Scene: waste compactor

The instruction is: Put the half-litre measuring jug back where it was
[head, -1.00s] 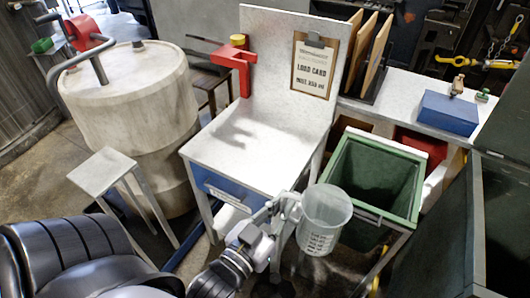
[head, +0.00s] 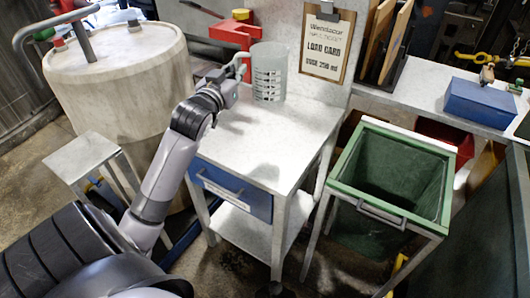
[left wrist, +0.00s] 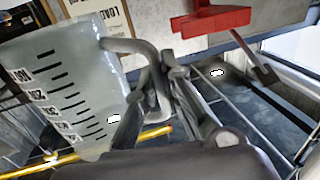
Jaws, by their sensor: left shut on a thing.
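The measuring jug (head: 269,73) is a clear grey vessel with dark graduation marks. In the head view it is upright at the back of the white work table (head: 262,130), in front of the back panel. I cannot tell whether its base touches the table. My left gripper (head: 235,78) is shut on the jug's handle, at the jug's left side. In the left wrist view the jug (left wrist: 70,85) fills the left part, its handle between the fingers (left wrist: 160,90). My right gripper is not in view.
A red bracket (head: 236,33) and a yellow cylinder (head: 241,14) are behind the jug. A load card (head: 325,42) hangs to its right. A green bin (head: 390,160) stands right of the table, a pale drum (head: 120,75) left. The table's front is clear.

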